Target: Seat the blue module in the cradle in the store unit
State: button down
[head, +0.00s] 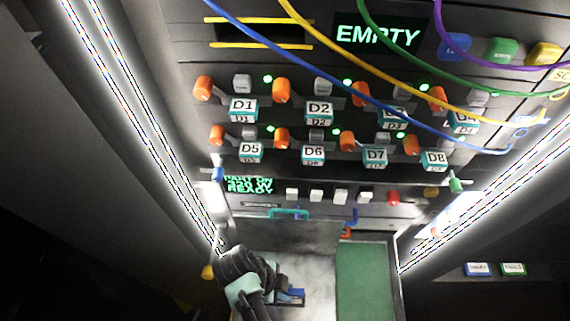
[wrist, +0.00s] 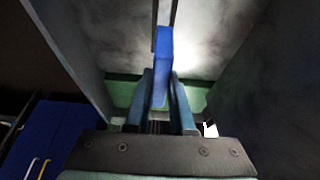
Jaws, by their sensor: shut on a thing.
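My gripper (wrist: 162,88) is shut on the blue module (wrist: 162,60), a slim upright block that stands out beyond the two fingertips in the wrist view. A thin dark upright strip (wrist: 155,22) shows just past the module's far end; I cannot tell whether they touch. In the head view my dark and teal arm (head: 246,272) reaches into the lower opening of the panel. A small blue piece (head: 291,296) shows just right of it; I cannot tell whether it is the held module. I cannot make out the cradle for certain.
Walls (wrist: 72,40) stand close on both sides in the wrist view, with a green band (wrist: 122,92) across the back. A green panel (head: 366,282) lies right of my arm. Cables (head: 400,60) hang across the upper panel. Orange levers and tags D1 to D8 sit above.

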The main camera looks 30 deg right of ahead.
jog(key=shift+r, duration=0.15)
jog(key=shift+f+b, duration=2.4)
jog(key=shift+f, duration=1.15)
jog(key=shift+f+b, duration=0.4)
jog(key=shift+f, duration=0.6)
jog(key=c, duration=0.7)
grip_release()
jog(key=p+v, duration=0.4)
jog(key=v, duration=0.9)
jog(key=shift+s, duration=0.1)
